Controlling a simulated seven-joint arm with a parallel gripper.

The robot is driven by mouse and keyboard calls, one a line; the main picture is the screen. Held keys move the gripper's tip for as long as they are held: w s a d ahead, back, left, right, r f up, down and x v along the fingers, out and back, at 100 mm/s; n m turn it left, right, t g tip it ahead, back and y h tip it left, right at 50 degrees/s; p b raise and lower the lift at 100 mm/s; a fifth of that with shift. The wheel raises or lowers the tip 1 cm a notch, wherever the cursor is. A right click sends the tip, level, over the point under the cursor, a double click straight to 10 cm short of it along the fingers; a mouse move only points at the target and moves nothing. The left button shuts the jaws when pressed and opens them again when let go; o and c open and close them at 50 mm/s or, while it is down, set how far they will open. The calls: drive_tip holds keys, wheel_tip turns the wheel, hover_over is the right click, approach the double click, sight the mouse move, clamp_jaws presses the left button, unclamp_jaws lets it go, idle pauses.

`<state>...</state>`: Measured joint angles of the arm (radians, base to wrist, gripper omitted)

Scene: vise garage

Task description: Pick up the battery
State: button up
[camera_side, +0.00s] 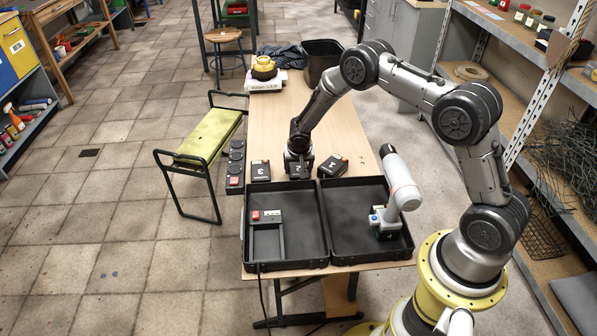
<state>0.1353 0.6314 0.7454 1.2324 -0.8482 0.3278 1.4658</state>
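Three dark blocks with white numbers, which look like batteries, sit in a row on the wooden table (285,105) behind the open case. The block marked 3 (260,171) is on the left and the block marked 1 (334,166) on the right. The block marked 2 (299,169) is between them. My gripper (299,154) points down directly over block 2, very close to or touching it. The fingers are too small and dark to tell whether they grip it.
Two black trays (326,262) form the open case at the table's near end. The left holds a small red-and-white part (265,215); a white-and-grey tool (402,190) stands in the right. A dark bin (321,60) and yellow item (263,66) are at the far end.

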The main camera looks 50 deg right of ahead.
clamp_jaws()
drive_tip(key=shift+r, duration=0.1)
